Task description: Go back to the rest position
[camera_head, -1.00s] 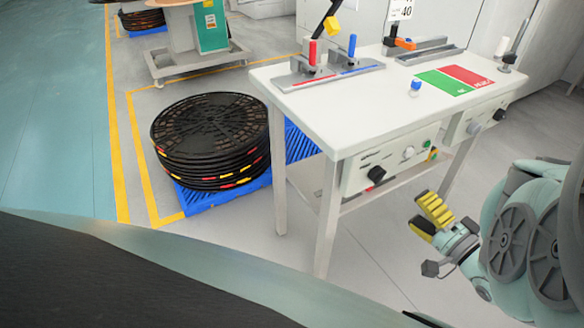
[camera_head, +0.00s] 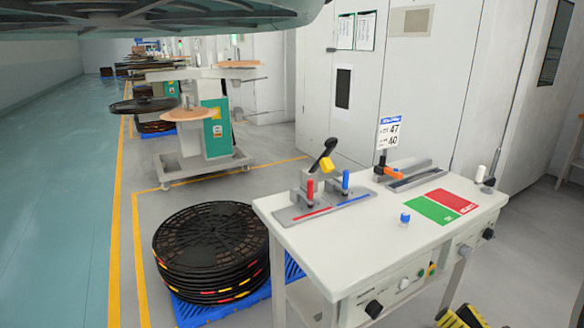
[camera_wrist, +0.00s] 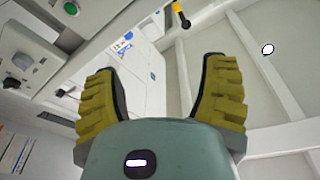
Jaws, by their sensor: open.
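My gripper shows in the wrist view (camera_wrist: 162,95) with its two yellow ribbed fingers spread wide and nothing between them. In the head view only the yellow fingertips (camera_head: 463,317) show at the bottom edge, to the right, in front of the white workbench (camera_head: 345,265) and below its top.
The workbench carries a fixture with red and blue pegs (camera_head: 325,195), a small blue-topped piece (camera_head: 405,220) and a green and red mat (camera_head: 441,206). Black reels (camera_head: 210,245) are stacked on a blue pallet (camera_head: 293,268) to its left. The teal floor at far left is clear.

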